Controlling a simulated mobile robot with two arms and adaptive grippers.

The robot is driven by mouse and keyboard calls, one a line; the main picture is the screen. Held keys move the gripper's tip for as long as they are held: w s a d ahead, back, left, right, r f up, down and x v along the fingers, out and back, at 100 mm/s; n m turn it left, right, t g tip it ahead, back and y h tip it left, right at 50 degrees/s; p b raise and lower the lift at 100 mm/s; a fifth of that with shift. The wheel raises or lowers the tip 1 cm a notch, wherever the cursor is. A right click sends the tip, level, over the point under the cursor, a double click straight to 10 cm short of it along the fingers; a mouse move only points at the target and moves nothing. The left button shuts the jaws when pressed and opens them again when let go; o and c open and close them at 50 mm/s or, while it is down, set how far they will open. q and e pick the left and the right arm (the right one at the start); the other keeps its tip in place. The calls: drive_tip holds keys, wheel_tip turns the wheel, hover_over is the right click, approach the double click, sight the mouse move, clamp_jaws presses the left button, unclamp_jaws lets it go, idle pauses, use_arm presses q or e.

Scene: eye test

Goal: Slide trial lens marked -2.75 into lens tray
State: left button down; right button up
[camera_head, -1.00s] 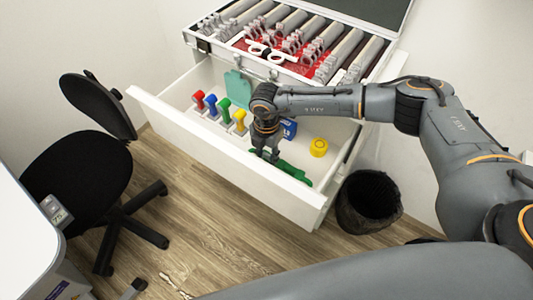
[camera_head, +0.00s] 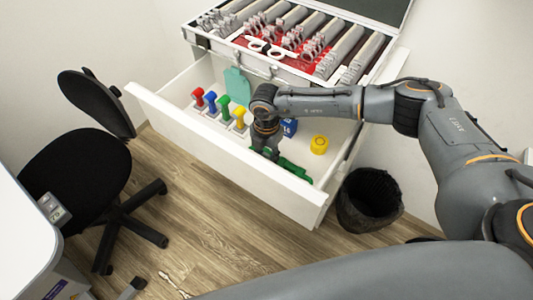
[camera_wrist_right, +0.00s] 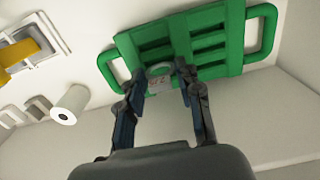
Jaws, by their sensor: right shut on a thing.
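The lens tray is a green slotted tray with a loop handle at each end; it lies in the open drawer in the head view (camera_head: 295,169) and fills the top of the right wrist view (camera_wrist_right: 208,44). My right gripper (camera_wrist_right: 160,82) is shut on a small pale trial lens (camera_wrist_right: 159,72), held between its fingertips at the tray's near side. The lens's marking is too small to read. I cannot tell whether the lens touches a slot. In the head view my right gripper (camera_head: 268,155) hides part of the tray, and the lens is not visible there. My left gripper is out of view.
The white drawer (camera_head: 220,148) also holds several colored-handled items (camera_head: 223,104), a yellow roll (camera_head: 319,144) and a blue box (camera_head: 289,127). An open lens case (camera_head: 208,43) stands behind. A black bin (camera_head: 370,198) and a chair (camera_head: 80,185) stand nearby.

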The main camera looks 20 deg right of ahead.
drive_tip(key=shift+f+b, duration=0.4)
drive_tip(key=shift+f, duration=0.3)
drive_tip(key=shift+f, duration=0.1)
drive_tip(key=o, duration=0.8)
wheel_tip(320, 180, up, 12)
drive_tip(key=shift+r, duration=0.1)
idle(0.4)
